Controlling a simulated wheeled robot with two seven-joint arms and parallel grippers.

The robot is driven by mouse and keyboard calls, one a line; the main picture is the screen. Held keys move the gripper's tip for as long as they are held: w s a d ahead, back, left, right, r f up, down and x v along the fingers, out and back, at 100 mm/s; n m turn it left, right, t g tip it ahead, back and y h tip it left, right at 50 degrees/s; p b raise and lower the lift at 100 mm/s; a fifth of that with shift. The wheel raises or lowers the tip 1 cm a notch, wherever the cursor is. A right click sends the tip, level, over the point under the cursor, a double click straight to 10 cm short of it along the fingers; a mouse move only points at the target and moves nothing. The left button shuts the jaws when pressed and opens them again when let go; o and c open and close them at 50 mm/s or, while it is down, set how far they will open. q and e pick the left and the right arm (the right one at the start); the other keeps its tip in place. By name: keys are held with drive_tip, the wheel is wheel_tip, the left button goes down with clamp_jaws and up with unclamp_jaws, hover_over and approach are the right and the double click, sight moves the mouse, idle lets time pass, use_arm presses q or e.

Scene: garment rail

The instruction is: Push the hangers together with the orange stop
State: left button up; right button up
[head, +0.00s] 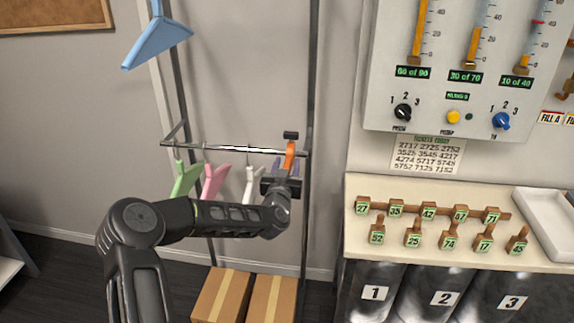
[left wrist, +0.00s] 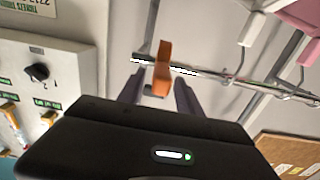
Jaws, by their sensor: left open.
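The orange stop (head: 290,154) sits on the rail (head: 225,148) near its right end. Along the rail to its left hang a green hanger (head: 186,178), a pink hanger (head: 214,181) and a white hanger (head: 250,184), with gaps between them. My left gripper (head: 287,168) is open at the stop, just below the rail. In the left wrist view the stop (left wrist: 162,70) shows between the two spread fingers (left wrist: 160,95), with space on both sides. The white hanger (left wrist: 255,24) and pink hanger (left wrist: 299,16) also show there. My right gripper is not in view.
A blue hanger (head: 156,42) hangs higher up, apart from the rail. Two cardboard boxes (head: 246,296) stand below. A gauge panel (head: 465,70) and a counter (head: 360,185) with numbered tags are to the right. The rail between white hanger and stop is clear.

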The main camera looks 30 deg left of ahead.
use_arm(q)
drive_tip(key=shift+c, duration=0.3)
clamp_jaws()
idle(1.0)
